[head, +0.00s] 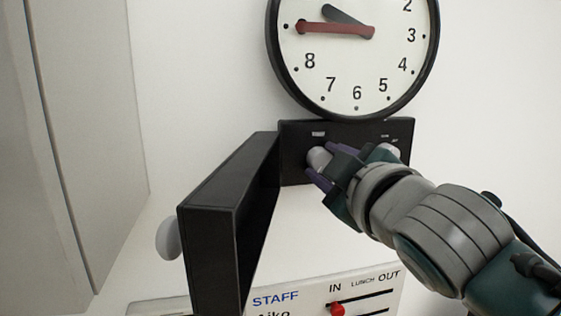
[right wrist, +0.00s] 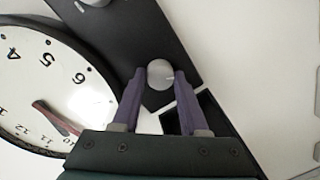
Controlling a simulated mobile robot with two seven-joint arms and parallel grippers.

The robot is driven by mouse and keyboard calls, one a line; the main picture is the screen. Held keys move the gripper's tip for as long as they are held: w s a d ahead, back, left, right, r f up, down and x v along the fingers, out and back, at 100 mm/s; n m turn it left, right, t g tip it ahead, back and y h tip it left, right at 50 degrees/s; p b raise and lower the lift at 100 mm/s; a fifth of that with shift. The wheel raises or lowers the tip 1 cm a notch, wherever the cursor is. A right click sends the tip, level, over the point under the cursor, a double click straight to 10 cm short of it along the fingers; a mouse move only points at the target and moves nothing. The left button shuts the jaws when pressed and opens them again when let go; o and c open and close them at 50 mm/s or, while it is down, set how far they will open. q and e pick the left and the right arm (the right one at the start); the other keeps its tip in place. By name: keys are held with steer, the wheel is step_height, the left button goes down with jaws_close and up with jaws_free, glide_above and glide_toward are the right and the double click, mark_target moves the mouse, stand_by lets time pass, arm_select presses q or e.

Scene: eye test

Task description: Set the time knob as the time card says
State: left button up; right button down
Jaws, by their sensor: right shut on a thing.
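The time knob seems to be the pale round knob (head: 319,158) on the left of the black panel (head: 352,134) under the clock; the panel's small labels are unreadable. My right gripper (head: 322,165) is shut on this knob. In the right wrist view the knob (right wrist: 160,74) sits between the two purple fingertips (right wrist: 160,80). The clock (head: 357,72) has a white face, a red hand pointing at about 9 and a shorter dark hand pointing up-left. I cannot make out a time card. My left gripper is out of view.
A second pale knob (head: 388,151) is on the panel's right, partly behind my gripper. A black cover (head: 215,205) with a grey handle (head: 168,238) stands open at the left. Below is a STAFF board (head: 300,285) with a red slider (head: 337,309). A grey cabinet (head: 85,130) is far left.

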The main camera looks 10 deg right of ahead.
stand_by(0.3)
steer(key=shift+c, duration=2.2)
jaws_free()
steer(key=s+b, duration=0.3)
steer(key=s, duration=0.7)
steer(key=shift+d+r+b, duration=0.15)
steer(key=shift+r+b, duration=0.15)
steer(key=shift+r, duration=0.05)
